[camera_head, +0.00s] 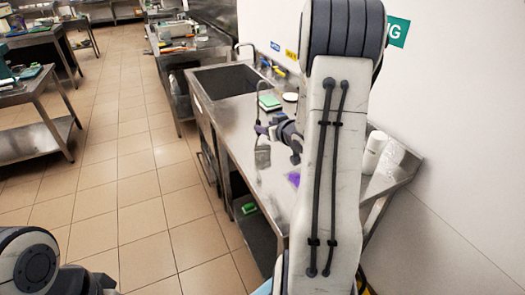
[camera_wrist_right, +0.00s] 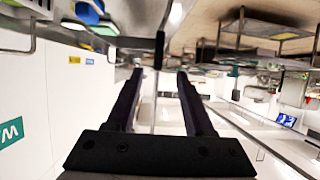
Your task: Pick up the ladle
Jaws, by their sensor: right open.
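A thin upright tool that looks like the ladle (camera_head: 262,157) shows in the head view over the steel counter, with a dark upper handle and a grey lower end. My right gripper (camera_head: 270,130) is beside its handle. In the right wrist view my right gripper (camera_wrist_right: 160,76) is open, its two dark fingers apart. A thin rod (camera_wrist_right: 155,108), probably the ladle's handle, shows in the gap between them; I cannot tell whether it touches either finger. My right arm hides part of the counter. My left gripper is out of view.
The steel counter (camera_head: 232,113) has a sink (camera_head: 227,80) at its far end. The white wall (camera_head: 445,130) is close on the right. Tiled floor (camera_head: 140,180) is clear to the left.

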